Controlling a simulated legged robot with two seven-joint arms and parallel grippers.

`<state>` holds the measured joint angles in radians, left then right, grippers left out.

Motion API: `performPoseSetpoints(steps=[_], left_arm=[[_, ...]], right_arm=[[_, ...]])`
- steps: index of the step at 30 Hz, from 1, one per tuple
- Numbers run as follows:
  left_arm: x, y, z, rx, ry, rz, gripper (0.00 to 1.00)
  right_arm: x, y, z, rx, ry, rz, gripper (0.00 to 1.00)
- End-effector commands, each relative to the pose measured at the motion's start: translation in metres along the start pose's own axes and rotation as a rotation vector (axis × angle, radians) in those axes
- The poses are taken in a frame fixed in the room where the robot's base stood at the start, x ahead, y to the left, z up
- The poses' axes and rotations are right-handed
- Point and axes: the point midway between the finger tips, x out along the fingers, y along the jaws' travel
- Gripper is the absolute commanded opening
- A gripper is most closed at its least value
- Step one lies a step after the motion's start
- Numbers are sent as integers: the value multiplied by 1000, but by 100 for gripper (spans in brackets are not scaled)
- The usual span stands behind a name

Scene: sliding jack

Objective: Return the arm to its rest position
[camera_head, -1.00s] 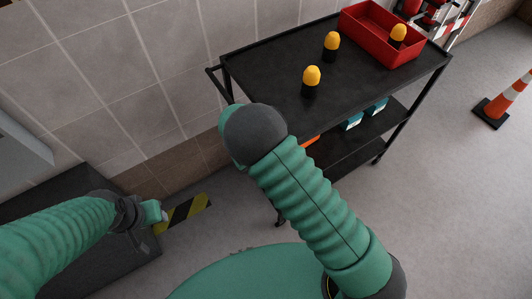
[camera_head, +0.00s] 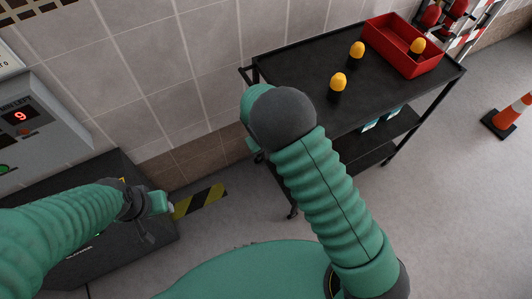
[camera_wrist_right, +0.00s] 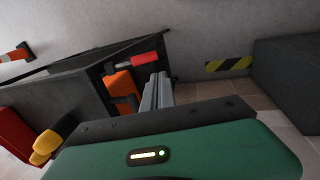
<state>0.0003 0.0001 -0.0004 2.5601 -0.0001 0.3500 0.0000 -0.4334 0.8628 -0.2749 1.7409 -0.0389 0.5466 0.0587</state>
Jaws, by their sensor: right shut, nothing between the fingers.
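My right arm (camera_head: 325,190) reaches up from the bottom right in the head view, bent, with a dark rounded joint at its upper end. Its gripper is hidden there behind that joint. In the right wrist view the right gripper (camera_wrist_right: 158,90) has its grey fingers together, with nothing between them, in front of the cart's side. My left arm comes in from the left, and its gripper (camera_head: 160,203) hangs near the dark box at lower left. Its fingers are too small to judge.
A black cart (camera_head: 310,62) holds two yellow-topped black pieces and a red bin (camera_head: 400,50) with another inside. A grey panel (camera_head: 40,125) showing 9 stands left above a dark box (camera_head: 140,235). A cone (camera_head: 510,118) stands right, where floor is clear.

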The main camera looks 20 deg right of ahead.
Motion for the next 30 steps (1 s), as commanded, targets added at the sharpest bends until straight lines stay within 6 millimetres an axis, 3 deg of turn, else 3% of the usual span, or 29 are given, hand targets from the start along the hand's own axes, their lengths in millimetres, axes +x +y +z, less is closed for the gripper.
performPoseSetpoints(steps=[8,11,14,18,21,25,30], left_arm=[[4,0,1,1,0,0,43],[31,0,7,1,1,0,43],[81,0,19,1,0,0,43],[150,0,36,0,-1,0,43],[182,0,43,0,-1,0,43],[197,0,47,1,0,0,43],[196,0,46,1,0,0,43]], right_arm=[[-1,-7,1,3,2,3,0],[10,-6,12,39,12,-29,0],[27,-4,40,106,39,-95,0],[49,-2,99,193,109,-177,0],[60,-4,138,229,154,-196,0],[67,-5,167,250,184,-199,0],[65,-5,172,254,190,-199,0]])
